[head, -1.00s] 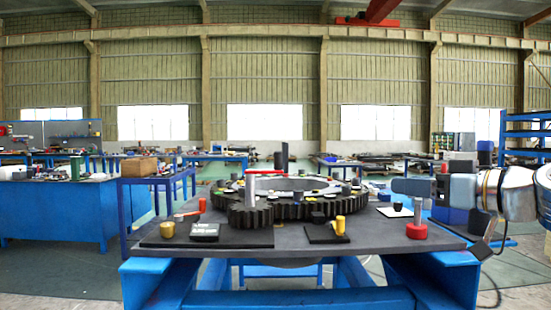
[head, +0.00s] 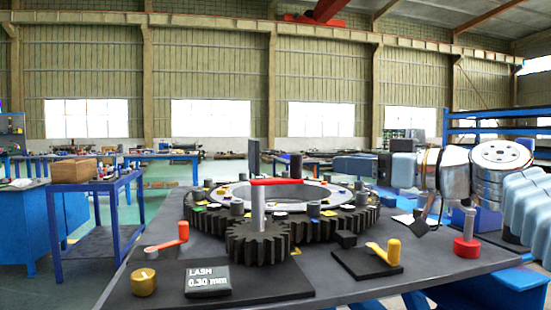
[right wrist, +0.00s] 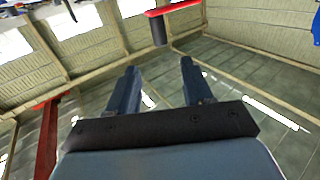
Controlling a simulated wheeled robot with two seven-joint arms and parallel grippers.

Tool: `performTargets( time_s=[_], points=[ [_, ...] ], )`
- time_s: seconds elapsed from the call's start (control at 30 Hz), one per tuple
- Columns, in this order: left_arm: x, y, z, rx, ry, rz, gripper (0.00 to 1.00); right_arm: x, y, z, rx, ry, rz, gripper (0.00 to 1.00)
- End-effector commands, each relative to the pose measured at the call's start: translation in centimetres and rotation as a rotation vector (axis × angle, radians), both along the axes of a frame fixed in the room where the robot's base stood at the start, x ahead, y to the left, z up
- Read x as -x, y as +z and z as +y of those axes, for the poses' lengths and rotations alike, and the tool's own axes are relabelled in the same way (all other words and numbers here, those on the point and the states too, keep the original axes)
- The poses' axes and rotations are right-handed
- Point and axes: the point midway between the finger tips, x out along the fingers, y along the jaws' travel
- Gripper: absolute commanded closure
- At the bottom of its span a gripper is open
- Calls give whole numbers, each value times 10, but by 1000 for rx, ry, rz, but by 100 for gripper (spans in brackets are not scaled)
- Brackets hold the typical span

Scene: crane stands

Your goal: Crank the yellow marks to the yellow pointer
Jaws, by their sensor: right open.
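A large dark ring gear (head: 340,221) lies flat on the table and meshes with a small dark gear (head: 258,246) in front. A grey shaft (head: 258,208) rises from the small gear to a red crank arm (head: 275,182) with an upright dark handle (head: 296,165). The crank arm also shows in the right wrist view (right wrist: 172,9). Small yellow marks (head: 200,208) show on the ring gear. A yellow pointer (head: 393,250) stands on a black plate at right. My right gripper (head: 345,166) is open and empty, right of the handle and apart from it.
An orange lever (head: 183,232), a brass-coloured cylinder (head: 144,282) and a dark "LASH 0.30 mm" block (head: 208,279) stand at the front left of the table. A red knob (head: 466,245) stands at the right edge. Small pegs and blocks sit on the ring gear.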

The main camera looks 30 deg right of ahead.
Motion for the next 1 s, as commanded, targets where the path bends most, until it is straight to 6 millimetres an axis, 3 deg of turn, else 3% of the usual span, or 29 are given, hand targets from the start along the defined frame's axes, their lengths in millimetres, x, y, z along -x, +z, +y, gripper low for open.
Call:
performTargets(
  time_s=[0.17, 0.6, 0.8, 1.0],
  points=[
    [1, 5, -1, 2, -3, 3, 57, -21, 0, 7, 0, 1, 4, 50],
    [4, 28, -9, 13, -15, 7, 57, -109, 2, 40, -1, 2, 3, 50],
    [5, 32, -11, 16, -19, 8, 57, -126, 1, 46, 0, 0, 0, 50],
    [5, 32, -11, 16, -19, 8, 57, -128, 0, 47, 0, 0, 0, 50]
  ],
)
